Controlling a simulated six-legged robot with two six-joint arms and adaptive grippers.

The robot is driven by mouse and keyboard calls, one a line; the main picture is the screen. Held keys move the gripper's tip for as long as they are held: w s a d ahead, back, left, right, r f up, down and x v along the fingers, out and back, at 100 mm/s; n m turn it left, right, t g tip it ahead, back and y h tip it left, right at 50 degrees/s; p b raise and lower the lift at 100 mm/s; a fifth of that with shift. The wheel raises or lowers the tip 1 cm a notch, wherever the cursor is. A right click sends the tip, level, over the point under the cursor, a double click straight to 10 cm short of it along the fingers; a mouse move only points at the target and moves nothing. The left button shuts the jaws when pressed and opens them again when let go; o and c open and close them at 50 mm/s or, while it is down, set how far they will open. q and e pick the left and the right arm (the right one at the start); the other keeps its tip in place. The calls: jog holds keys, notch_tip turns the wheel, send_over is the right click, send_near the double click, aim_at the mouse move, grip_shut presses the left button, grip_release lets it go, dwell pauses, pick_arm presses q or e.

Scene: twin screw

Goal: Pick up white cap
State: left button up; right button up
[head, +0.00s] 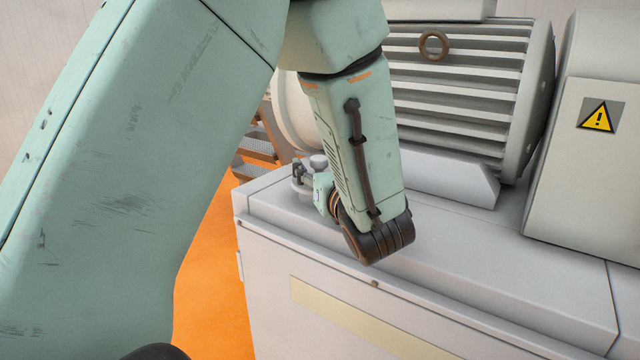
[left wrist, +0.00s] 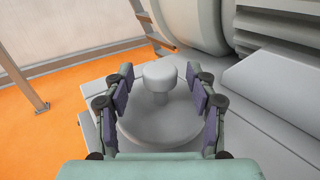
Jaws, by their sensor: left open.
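The white cap (left wrist: 160,105) is a round, light grey-white disc with a knob on top, and it sits on the grey cabinet top. In the left wrist view its knob stands between the two fingers of my left gripper (left wrist: 160,96). The fingers are open, one on each side, with a gap to the knob. In the head view the cap's knob (head: 318,161) shows small beside my left wrist. My left gripper (head: 299,173) is mostly hidden there behind my arm. My right gripper is not seen.
The grey cabinet (head: 460,235) has a large finned motor (head: 455,95) on top, close to my arm. A housing with a yellow warning sign (head: 598,118) stands at the right. Metal steps (head: 258,145) stand behind on the orange floor (head: 212,270).

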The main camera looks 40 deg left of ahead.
pick_arm(q)
jog(key=shift+w+f, duration=0.1)
jog(key=shift+w, duration=0.05)
jog(key=shift+s+d+r, duration=0.15)
jog(key=shift+s+r, duration=0.1)
jog(key=shift+s, duration=0.05)
jog(key=shift+c, duration=0.3)
jog(key=shift+w+f, duration=0.2)
jog(key=c, duration=0.5)
jog(key=shift+s+r, duration=0.15)
jog(key=c, duration=0.4)
grip_shut()
